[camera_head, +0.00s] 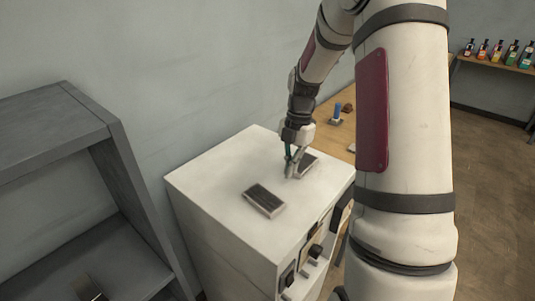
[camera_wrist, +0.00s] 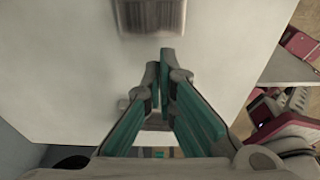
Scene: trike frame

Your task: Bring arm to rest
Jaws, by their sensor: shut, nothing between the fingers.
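My arm reaches down over a white cabinet (camera_head: 220,190) with my gripper (camera_head: 292,170) low above its top. In the wrist view my gripper (camera_wrist: 160,72) has its teal-lined fingers brought together at the tips, with nothing seen between them.
A grey shelf unit (camera_head: 60,125) stands at left. Several coloured bottles (camera_head: 497,52) stand on a far shelf at right. The cabinet's front has knobs and switches (camera_head: 313,252). Floor (camera_head: 490,170) is open at right.

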